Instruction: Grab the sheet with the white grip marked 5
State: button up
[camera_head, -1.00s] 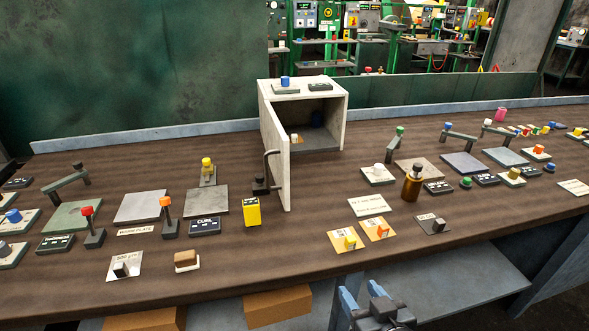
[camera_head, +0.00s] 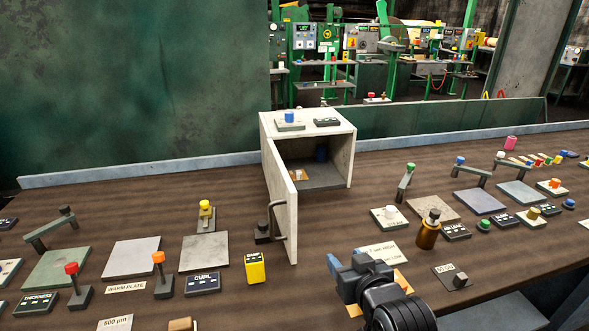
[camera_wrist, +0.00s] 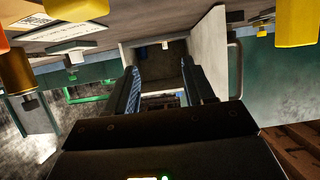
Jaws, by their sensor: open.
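A small orange-tan sheet with a white grip (camera_head: 298,175) lies inside the pale open-fronted box, near the left of its opening. Any number on it is too small to read. In the wrist view, which is upside down, a small white grip (camera_wrist: 165,45) shows inside the box. My gripper (camera_head: 348,272) is over the front of the bench, right of and nearer than the box. Its fingers are apart and empty, and in the wrist view the gripper (camera_wrist: 160,82) points toward the box opening.
The box (camera_head: 347,165) has its door (camera_head: 283,205) swung out toward the front, with a dark handle. A brown bottle (camera_head: 428,233) and a white-knobbed plate (camera_head: 390,217) stand right of the opening. Orange sheets (camera_head: 402,280) are partly hidden behind my gripper. A yellow block (camera_head: 254,267) is left of the door.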

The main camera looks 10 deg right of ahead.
aim_at(296, 175)
jog(key=i, duration=1.2)
